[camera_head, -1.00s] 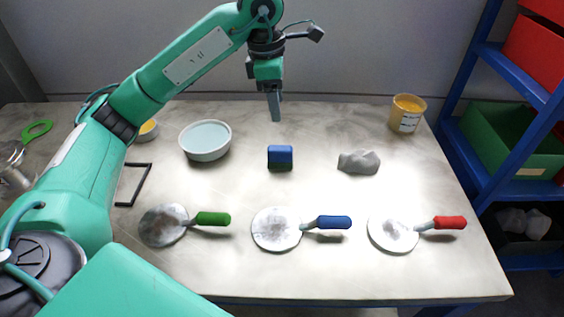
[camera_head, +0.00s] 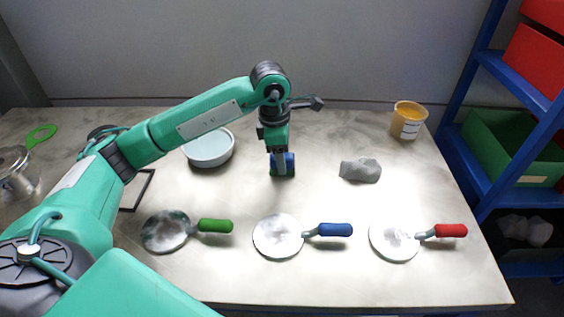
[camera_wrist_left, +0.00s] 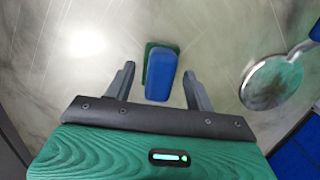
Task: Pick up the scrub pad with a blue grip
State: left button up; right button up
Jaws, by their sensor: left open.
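The scrub pad with a blue grip (camera_head: 289,166) stands on the table, partly hidden behind my left gripper (camera_head: 280,167) in the head view. In the left wrist view the blue grip (camera_wrist_left: 161,73) shows with a dark green pad edge (camera_wrist_left: 150,47) under it. My left gripper, also in the left wrist view (camera_wrist_left: 157,82), is open, with one finger on each side of the blue grip. My right gripper is not in view.
A grey cloth (camera_head: 360,171) lies to the right, a bowl (camera_head: 209,149) to the left.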

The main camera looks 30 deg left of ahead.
pick_arm(q)
jog(key=shift+f, duration=0.25)
jog(key=c, duration=1)
jog(key=shift+c, duration=0.3)
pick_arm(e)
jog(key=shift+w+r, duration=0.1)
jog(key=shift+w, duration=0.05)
pick_arm(q)
jog(key=shift+r, duration=0.1)
